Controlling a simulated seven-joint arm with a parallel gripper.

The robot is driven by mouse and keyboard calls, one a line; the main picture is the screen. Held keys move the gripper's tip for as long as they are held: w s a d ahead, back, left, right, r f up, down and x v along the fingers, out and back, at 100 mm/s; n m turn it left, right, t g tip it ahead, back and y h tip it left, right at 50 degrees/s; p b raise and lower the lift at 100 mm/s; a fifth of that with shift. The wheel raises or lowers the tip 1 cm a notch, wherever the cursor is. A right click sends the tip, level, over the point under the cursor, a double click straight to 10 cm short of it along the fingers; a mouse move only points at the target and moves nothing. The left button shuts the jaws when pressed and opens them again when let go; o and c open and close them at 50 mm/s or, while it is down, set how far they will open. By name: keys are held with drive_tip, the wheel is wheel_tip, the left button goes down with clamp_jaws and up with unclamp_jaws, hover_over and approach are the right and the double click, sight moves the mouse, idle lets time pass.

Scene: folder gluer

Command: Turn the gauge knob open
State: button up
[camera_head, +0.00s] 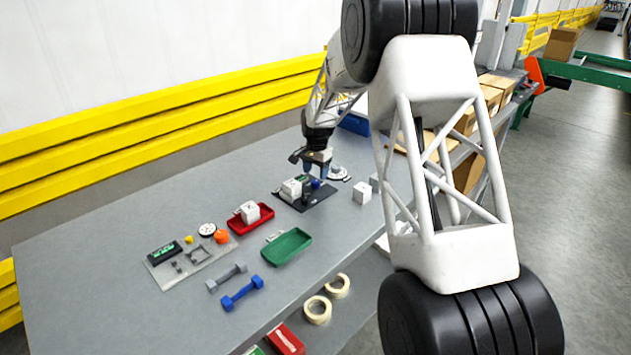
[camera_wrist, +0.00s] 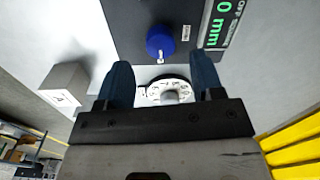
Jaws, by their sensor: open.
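A blue knob (camera_wrist: 160,42) stands on a dark panel (camera_wrist: 130,22) with a green-lit display (camera_wrist: 224,20) reading "0 mm". A small white mark shows at its lower edge. In the head view the blue knob (camera_head: 316,184) is just below my gripper (camera_head: 321,170). In the wrist view my gripper (camera_wrist: 162,64) is open, with its dark blue fingers apart. The knob lies between the lines of the fingertips, slightly beyond them, and nothing is held. A white numbered dial (camera_wrist: 168,86) shows between the fingers; its lower edge is hidden by the gripper body.
A white block (camera_wrist: 65,85) stands left of the panel in the wrist view. On the grey table (camera_head: 110,220) are a red tray (camera_head: 262,223), a green tray (camera_head: 287,247), dumbbells (camera_head: 242,293) and a second panel (camera_head: 205,262). Yellow rails (camera_head: 150,120) run behind the table.

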sight(315, 181)
drive_tip(key=shift+f, duration=2.1)
drive_tip(key=c, duration=0.9)
